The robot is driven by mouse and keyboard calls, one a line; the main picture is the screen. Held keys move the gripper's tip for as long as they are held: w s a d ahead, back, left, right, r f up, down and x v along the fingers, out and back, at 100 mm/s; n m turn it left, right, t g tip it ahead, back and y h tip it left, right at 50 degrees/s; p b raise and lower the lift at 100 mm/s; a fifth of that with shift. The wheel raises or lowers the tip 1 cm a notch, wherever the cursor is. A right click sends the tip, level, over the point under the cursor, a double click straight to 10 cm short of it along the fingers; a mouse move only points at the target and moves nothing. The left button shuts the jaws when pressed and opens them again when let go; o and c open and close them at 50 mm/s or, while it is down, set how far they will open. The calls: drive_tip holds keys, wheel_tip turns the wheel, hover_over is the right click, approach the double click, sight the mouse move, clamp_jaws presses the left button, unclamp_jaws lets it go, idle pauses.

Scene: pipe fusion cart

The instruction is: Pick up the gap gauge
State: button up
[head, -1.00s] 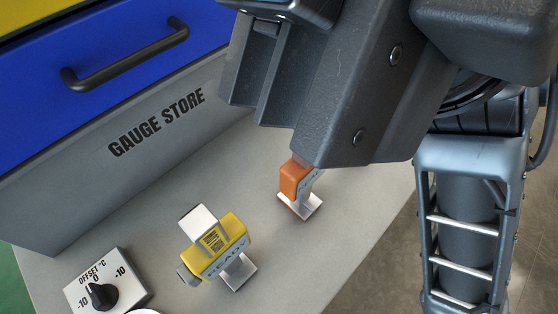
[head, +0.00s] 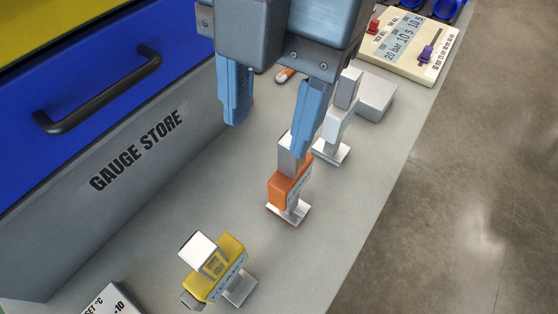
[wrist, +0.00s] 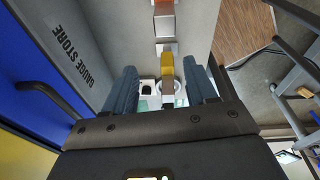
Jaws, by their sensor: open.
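Three upright gauge-like tools stand in a row on the grey cart top; I cannot read which is the gap gauge. The yellow one (head: 222,268) is nearest, with a pale block on top and a silver foot. The orange one (head: 288,187) stands behind it, and a white-grey one (head: 338,122) behind that. My gripper (head: 269,138) is open and empty, its blue fingers pointing down; the right finger partly covers the view near the orange tool's top. In the wrist view, the yellow tool (wrist: 167,68) shows between the fingertips (wrist: 160,68), below the orange one (wrist: 163,27).
The GAUGE STORE housing (head: 135,150) with a blue drawer (head: 75,95) and black handle (head: 100,95) stands at left. A cream display unit (head: 405,48) and a grey block (head: 375,97) are at the back right. An offset dial box (head: 108,302) is at the lower left.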

sight(290, 182)
drive_tip(key=shift+w+d+r+m+t+h, duration=0.1)
drive_tip(key=shift+w+d+m+t+h, duration=0.45)
drive_tip(key=shift+w+d, duration=0.55)
drive_tip(key=shift+w, duration=0.1)
drive_tip(key=shift+s+f+p, duration=0.15)
drive_tip(key=shift+f+p, duration=0.25)
drive_tip(key=shift+f, duration=1.55)
drive_tip(key=shift+s+f+p, duration=0.1)
drive_tip(key=shift+f+p, duration=0.25)
drive_tip(key=shift+f, duration=1.6)
clamp_jaws()
